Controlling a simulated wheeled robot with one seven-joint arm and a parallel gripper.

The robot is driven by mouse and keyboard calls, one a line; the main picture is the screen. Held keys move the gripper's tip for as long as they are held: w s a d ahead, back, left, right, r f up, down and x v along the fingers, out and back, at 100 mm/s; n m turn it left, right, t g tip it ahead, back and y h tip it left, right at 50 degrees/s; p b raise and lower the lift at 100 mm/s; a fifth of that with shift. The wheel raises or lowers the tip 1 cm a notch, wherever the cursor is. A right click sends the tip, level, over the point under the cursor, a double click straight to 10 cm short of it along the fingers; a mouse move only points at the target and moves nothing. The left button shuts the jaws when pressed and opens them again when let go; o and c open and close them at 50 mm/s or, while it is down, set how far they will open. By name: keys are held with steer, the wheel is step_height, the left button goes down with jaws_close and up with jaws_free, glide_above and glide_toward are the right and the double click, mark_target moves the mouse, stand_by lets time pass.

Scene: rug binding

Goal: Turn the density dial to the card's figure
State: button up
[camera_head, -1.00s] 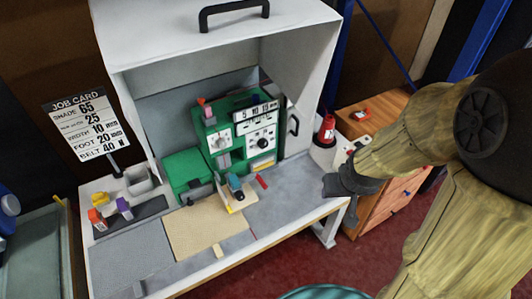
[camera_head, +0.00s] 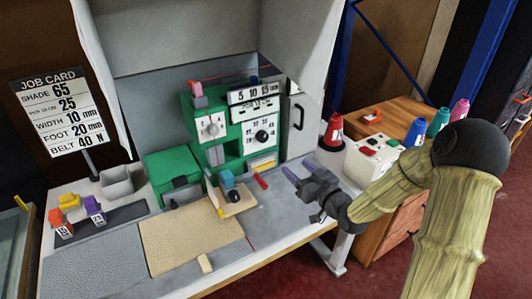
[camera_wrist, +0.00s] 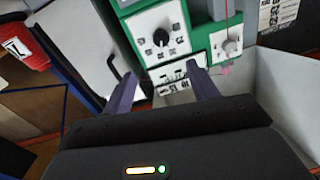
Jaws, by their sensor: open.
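The job card (camera_head: 63,112) stands on a post at the left; its lines read shade G5 or 65, a "per" line 25, width 10 mm, foot 20 mm, belt 40 N. The green machine (camera_head: 221,160) carries a pale knob (camera_head: 212,128) on a left white plate and a black knob (camera_head: 262,137) on a right numbered plate. I cannot tell which is the density dial. The black knob also shows in the wrist view (camera_wrist: 160,37), as does the pale knob (camera_wrist: 229,47). My gripper (camera_head: 301,168) is open and empty, right of the machine and apart from it.
White booth walls enclose the machine, with a handled panel (camera_head: 298,117) on its right. A green box (camera_head: 173,176) and a tan mat (camera_head: 190,236) sit left and in front. A red cone (camera_head: 334,130) and a white box (camera_head: 370,155) stand at right.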

mark_target(263, 139)
steer(key=shift+r, duration=0.1)
steer(key=shift+w+a, duration=0.1)
steer(key=p+x, duration=0.1)
steer(key=x, duration=1.5)
steer(key=shift+w+a+p, duration=0.15)
steer(key=shift+w+p, duration=0.05)
steer(key=shift+p, duration=0.15)
steer(key=shift+w+a+r, duration=0.1)
steer(key=shift+w+a, duration=0.1)
steer(key=shift+a, duration=0.1)
steer(key=shift+d, duration=0.1)
steer(key=c, duration=1)
